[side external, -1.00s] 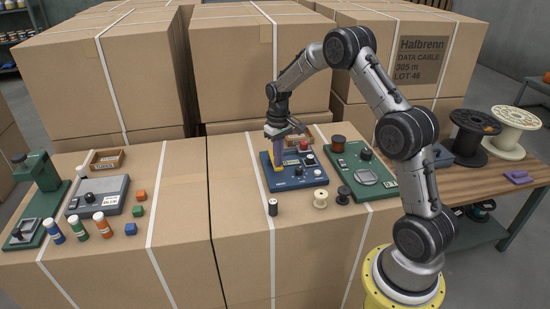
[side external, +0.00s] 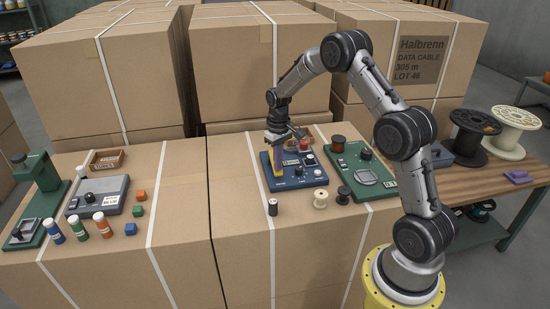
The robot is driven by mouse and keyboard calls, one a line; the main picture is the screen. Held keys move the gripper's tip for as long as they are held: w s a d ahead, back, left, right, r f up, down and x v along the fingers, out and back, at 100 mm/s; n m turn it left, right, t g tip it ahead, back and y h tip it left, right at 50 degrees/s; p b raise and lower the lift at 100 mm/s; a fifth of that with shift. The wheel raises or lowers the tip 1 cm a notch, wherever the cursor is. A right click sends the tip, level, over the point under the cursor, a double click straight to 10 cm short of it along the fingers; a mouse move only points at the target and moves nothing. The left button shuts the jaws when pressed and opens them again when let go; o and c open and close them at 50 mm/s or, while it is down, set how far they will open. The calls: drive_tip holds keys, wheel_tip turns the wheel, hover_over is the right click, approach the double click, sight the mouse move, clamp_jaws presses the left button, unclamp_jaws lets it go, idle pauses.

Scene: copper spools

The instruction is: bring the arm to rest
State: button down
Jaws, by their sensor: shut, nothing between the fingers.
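The gripper is shut with nothing held. Its fingertips are small and partly merge with that upright part, so I cannot tell whether they touch it. My arm is bent, rising from the yellow base ring at the right and reaching left and down to the panel.
A green panel box (side external: 360,172) stands right of the blue one. A black spool (side external: 273,207), a cream spool (side external: 320,199) and a dark spool (side external: 343,195) stand in front. Large cartons (side external: 255,70) rise behind. The carton top at centre left is clear.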

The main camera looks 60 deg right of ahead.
drive_tip(key=shift+w+f, duration=0.1)
drive_tip(key=shift+f, duration=0.05)
idle(0.4)
wheel_tip(320, 180, up, 8)
drive_tip(key=shift+f, duration=0.25)
idle(0.8)
idle(0.4)
